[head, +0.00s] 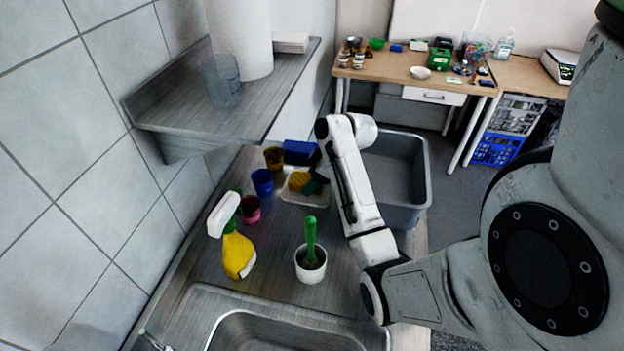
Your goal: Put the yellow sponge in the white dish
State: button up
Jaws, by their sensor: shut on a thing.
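The yellow sponge (298,180) is over the white dish (303,201) on the grey counter, beside the wall. I cannot tell whether it touches the dish's floor. My gripper (310,184) reaches in from the right and is shut on the sponge. The fingers are small and dark here, and the arm hides part of the dish's right side.
A blue cup (262,182), a pink cup (250,209), a brown cup (273,158) and a blue block (299,152) stand close around the dish. A yellow spray bottle (238,252) and a white pot with a green-handled brush (311,264) stand nearer. A grey bin (420,190) lies right; a shelf (180,115) overhangs left.

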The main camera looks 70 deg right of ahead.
jog(key=shift+f, duration=0.4)
jog(key=shift+f, duration=0.1)
jog(key=shift+f, duration=0.1)
jog(key=o, duration=0.7)
jog(key=shift+o, duration=0.2)
